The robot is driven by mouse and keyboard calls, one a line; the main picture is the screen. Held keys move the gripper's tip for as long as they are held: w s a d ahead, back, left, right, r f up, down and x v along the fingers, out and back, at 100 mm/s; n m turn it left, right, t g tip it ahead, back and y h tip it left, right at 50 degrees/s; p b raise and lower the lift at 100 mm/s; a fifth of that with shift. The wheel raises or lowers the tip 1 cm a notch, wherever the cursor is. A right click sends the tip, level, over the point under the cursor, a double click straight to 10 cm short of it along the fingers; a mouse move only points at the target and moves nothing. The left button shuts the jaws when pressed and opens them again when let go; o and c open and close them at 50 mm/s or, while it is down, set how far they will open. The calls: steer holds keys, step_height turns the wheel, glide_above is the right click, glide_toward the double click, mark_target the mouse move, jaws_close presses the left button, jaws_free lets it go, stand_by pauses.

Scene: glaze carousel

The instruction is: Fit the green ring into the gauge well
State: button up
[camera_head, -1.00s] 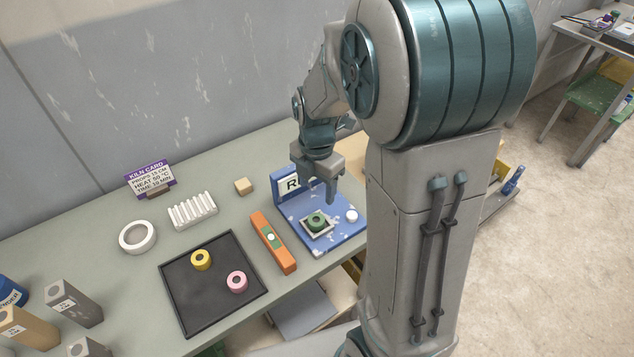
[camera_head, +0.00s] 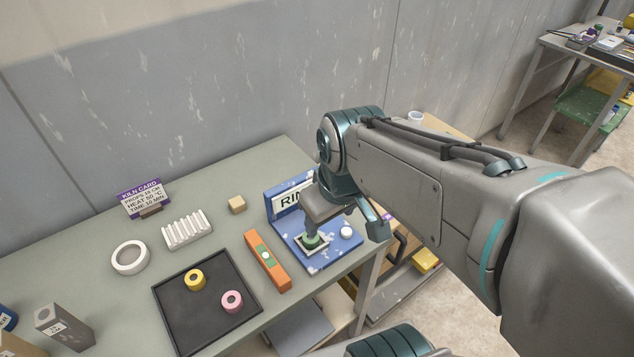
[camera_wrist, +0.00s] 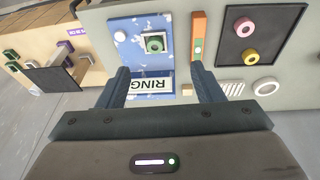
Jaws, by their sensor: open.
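The green ring (camera_head: 312,241) is at the pale square gauge well (camera_head: 322,250) on the blue board (camera_head: 301,252). In the wrist view the green ring (camera_wrist: 155,44) shows inside the well's square outline (camera_wrist: 146,36); I cannot tell how deep it sits or whether it is level. My gripper (camera_head: 325,222) is over the board and partly hides the ring and well in the head view. In the wrist view my gripper (camera_wrist: 163,76) has its two fingers wide apart with nothing between them, and the ring lies beyond the fingertips.
An upright sign (camera_head: 290,198) stands at the board's back, and a white knob (camera_head: 346,232) is beside the well. An orange level (camera_head: 267,261) lies left of the board. A black tray (camera_head: 176,312) holds a yellow ring (camera_head: 195,280) and a pink ring (camera_head: 232,301).

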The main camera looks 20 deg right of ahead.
steer(key=m, duration=0.1)
steer(key=s+m, duration=0.2)
steer(key=shift+r+t, duration=0.25)
steer(key=shift+t, duration=0.05)
steer(key=shift+w, duration=0.1)
stand_by(2.0)
